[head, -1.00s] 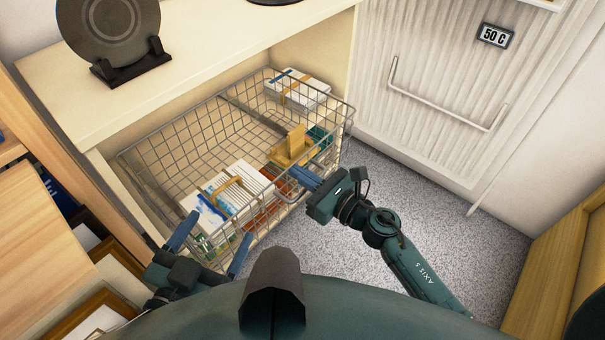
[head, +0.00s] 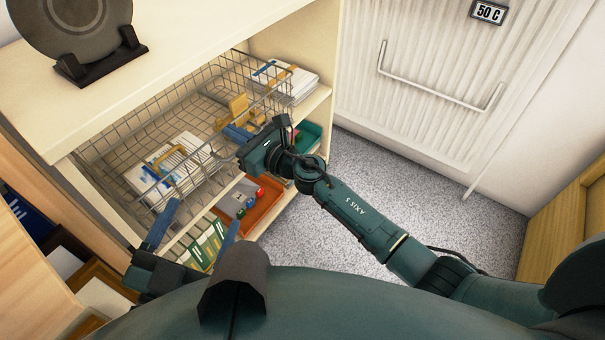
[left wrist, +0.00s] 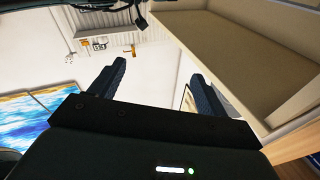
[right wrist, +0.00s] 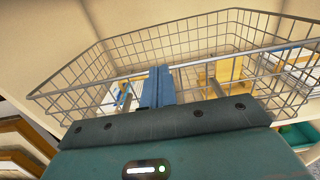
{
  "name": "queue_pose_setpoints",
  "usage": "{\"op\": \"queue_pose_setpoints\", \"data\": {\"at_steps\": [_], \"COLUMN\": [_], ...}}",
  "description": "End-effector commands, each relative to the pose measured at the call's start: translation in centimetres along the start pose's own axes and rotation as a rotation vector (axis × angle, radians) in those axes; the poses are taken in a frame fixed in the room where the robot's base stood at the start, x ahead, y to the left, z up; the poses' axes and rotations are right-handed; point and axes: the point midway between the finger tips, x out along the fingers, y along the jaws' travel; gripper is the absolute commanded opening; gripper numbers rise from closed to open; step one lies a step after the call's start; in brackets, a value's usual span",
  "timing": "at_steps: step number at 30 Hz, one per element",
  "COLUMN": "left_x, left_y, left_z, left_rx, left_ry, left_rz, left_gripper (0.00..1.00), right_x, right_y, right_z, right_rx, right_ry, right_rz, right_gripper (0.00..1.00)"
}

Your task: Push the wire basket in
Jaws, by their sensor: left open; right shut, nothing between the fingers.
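The wire basket (head: 112,146) sits mostly inside the cream cabinet, under its top, with its front side near the cabinet's front edge. It holds paper stacks, one banded with yellow (head: 168,168), and a yellow item (head: 237,112). My right gripper (head: 238,133) is shut and empty at the basket's front side. In the right wrist view its closed fingers (right wrist: 157,75) overlap the front rim wire (right wrist: 210,63); I cannot tell whether they touch. My left gripper (head: 206,208) is open and empty, low in front of the cabinet. The left wrist view does not show the basket.
A shelf below the basket carries a red-orange tray (head: 264,208) with small coloured items and green booklets (head: 207,246). A dark plate (head: 72,25) stands on the cabinet top. A radiator (head: 420,70) is on the right. Speckled floor (head: 385,180) is clear before it.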

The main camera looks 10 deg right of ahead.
Motion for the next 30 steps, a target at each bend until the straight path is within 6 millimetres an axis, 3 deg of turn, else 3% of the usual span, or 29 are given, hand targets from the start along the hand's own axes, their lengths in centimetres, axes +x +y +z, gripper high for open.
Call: {"op": "queue_pose_setpoints", "data": {"at_steps": [9,23,30], "left_x": [0.2,0.2,0.2], "left_y": [0.1,0.1,0.1], "left_z": [0.0,0.0,0.3], "left_rx": [-0.027,-0.028,-0.032], "left_ry": [0.016,0.015,0.014], "left_rz": [0.000,0.000,0.000], "left_gripper": [0.76,0.76,0.76], "right_x": [2.5,2.7,2.1], "right_y": [0.0,-0.1,-1.1], "right_z": [0.0,0.2,0.2], "right_rx": [0.001,0.000,-0.001], "right_ry": [0.000,-0.004,-0.004], "right_rz": [-0.001,-0.005,-0.004], "right_gripper": [0.00,0.00,0.00]}}
